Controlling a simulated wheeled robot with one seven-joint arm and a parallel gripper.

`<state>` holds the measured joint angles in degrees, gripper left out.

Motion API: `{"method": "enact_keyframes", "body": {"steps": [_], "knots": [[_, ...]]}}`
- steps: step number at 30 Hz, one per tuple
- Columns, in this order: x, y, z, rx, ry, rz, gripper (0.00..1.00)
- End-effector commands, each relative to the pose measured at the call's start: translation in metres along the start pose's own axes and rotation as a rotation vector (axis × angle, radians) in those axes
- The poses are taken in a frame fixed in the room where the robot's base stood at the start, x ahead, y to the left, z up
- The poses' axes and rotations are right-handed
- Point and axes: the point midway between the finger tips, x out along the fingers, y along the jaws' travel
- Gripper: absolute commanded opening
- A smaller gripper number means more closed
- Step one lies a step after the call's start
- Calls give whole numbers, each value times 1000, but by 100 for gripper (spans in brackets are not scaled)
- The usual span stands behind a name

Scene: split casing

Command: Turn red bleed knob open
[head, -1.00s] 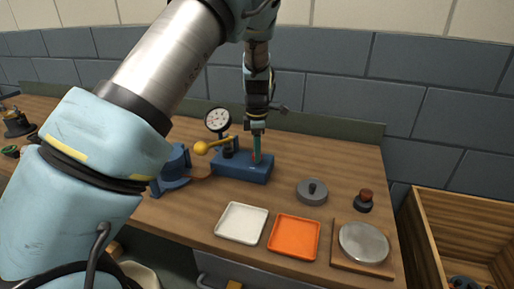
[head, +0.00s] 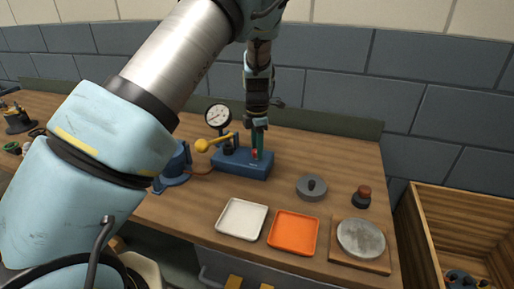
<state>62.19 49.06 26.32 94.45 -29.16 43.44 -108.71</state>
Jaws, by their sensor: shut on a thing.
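A blue pump block (head: 240,163) stands on the bench, with a round dial gauge (head: 218,115) at its back left and a lever ending in a yellow ball (head: 202,145). The small red bleed knob (head: 255,154) is on the right part of the block, mostly hidden by my fingers. My gripper (head: 258,148) points straight down from above, its green fingers shut on the red knob. How far the knob is turned cannot be seen.
A blue part (head: 174,166) stands left of the block. In front lie a white tray (head: 241,220) and an orange tray (head: 293,233), both empty. To the right are a grey disc (head: 311,188), a red-topped piece (head: 362,196), a board with a round plate (head: 361,238) and a wooden crate (head: 420,232).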

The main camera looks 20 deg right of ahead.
Motion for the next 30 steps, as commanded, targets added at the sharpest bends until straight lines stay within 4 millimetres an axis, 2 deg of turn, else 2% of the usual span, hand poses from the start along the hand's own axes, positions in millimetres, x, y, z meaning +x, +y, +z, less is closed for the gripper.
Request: {"method": "enact_keyframes", "body": {"steps": [2, 3, 10, 20, 23, 30], "knots": [[0, 1, 0, 0, 0, 2, 0], [0, 1, 0, 0, 0, 2, 46], [0, 0, 0, 1, 0, 1, 72], [-4, 0, 0, 2, -1, 1, 72], [-16, 1, 1, 4, -3, 3, 72], [-63, 0, 1, 3, -4, 3, 72]]}}
